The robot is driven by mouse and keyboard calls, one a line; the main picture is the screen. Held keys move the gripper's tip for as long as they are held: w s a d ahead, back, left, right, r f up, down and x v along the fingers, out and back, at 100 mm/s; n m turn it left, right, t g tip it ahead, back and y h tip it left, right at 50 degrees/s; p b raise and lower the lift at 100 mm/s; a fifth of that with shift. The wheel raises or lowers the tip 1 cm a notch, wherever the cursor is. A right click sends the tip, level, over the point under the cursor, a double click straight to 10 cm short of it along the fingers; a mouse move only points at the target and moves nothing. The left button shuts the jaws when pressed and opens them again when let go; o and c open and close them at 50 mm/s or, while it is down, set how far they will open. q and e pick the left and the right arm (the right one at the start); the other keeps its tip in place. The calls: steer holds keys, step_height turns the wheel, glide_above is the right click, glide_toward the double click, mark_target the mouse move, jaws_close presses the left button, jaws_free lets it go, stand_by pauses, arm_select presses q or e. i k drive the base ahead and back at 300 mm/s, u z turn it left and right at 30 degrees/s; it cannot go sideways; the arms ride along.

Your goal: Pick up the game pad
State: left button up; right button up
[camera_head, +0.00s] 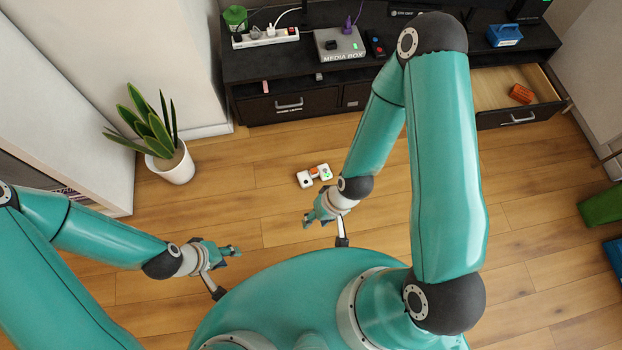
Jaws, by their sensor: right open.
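A small white game pad (306,180) with orange and green marks lies on the wooden floor, in front of the dark cabinet. My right gripper (307,220) is open and empty, a little nearer to me than the pad and apart from it. My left gripper (238,251) is further left and nearer to me, well away from the pad. Its fingers are too small to tell whether they are parted, and I see nothing held in it.
A dark cabinet (310,104) stands at the back with a media box (339,45) and power strip (265,38) on top. Its right drawer (490,90) is open, with an orange object (521,94) inside. A potted plant (172,165) stands left. Floor around the pad is clear.

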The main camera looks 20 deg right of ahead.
mark_target(305, 178)
steer(key=z, duration=0.4)
steer(key=i, duration=1)
steer(key=u, duration=0.45)
